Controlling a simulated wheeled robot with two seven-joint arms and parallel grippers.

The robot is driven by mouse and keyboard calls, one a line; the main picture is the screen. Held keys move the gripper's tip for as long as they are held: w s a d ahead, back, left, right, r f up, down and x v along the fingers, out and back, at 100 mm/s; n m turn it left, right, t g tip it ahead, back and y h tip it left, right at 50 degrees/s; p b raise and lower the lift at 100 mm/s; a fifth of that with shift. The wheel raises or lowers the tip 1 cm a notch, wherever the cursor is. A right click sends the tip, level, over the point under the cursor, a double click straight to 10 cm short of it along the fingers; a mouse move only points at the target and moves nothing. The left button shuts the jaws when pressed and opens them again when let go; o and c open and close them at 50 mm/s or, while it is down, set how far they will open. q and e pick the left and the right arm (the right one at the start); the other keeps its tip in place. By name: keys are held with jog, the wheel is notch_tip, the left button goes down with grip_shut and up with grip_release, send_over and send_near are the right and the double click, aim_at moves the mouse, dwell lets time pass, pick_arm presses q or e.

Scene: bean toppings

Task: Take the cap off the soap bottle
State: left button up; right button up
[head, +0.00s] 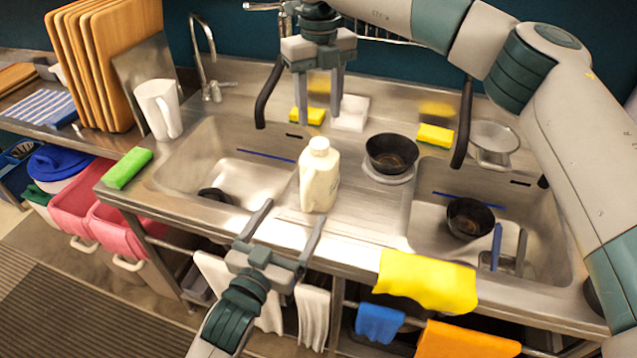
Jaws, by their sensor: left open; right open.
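The soap bottle (317,183) is cream-white and stands upright on the steel counter between the two sinks. Its white cap (319,144) sits on top of the neck. My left gripper (291,222) is open and empty in front of the bottle, low near the counter's front edge, with its fingers pointing toward the bottle. My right gripper (320,112) is open and empty, pointing down above and just behind the cap. Neither gripper appears to hold the bottle or cap.
A black bowl (391,153) stands right of the bottle. Yellow sponges (435,136) and a white dish (350,113) are behind. Sinks lie left (225,160) and right (425,215), with another black bowl (470,218) in the right one. A white pitcher (159,108) and green sponge (127,167) are at left.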

aim_at(313, 182)
pick_arm(q)
jog(key=x, duration=1.3)
jog(key=shift+w+d, duration=0.15)
jog(key=shift+w, duration=0.25)
jog(key=shift+c, duration=0.2)
jog(key=c, duration=2)
jog(key=shift+c, duration=0.7)
pick_arm(e)
jog(key=m, duration=0.9)
jog(key=shift+m, duration=0.4)
jog(key=m, duration=0.8)
jog(key=shift+f, duration=0.2)
jog(key=shift+f, duration=3.85)
